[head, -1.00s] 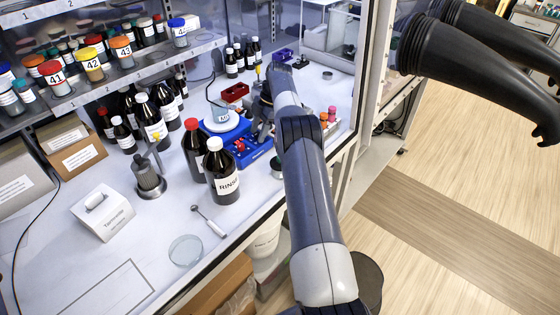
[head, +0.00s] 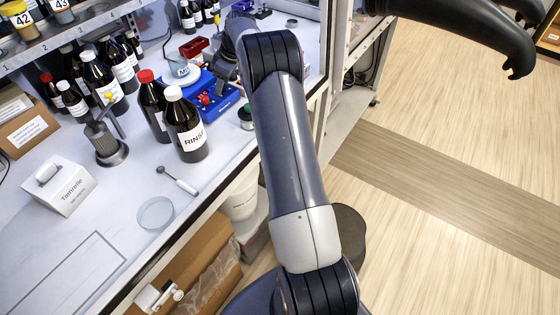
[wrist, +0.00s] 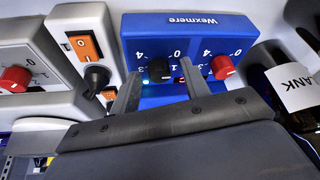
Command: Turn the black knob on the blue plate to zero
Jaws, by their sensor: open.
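The blue plate (wrist: 190,22), lettered "Wexmere", fills the upper middle of the wrist view; it appears to belong to the blue device (head: 222,103) in the head view. Its black knob (wrist: 160,69) is at the left, among white scale numbers, with a red knob (wrist: 222,67) to its right. I cannot tell where the black knob points. My gripper (wrist: 159,77) is open, with one finger on each side of the black knob. I cannot tell whether the fingers touch it.
Left of the plate is a white panel with an orange switch (wrist: 85,46) and another black knob (wrist: 97,77). A dark bottle (wrist: 270,58) stands close on the right.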

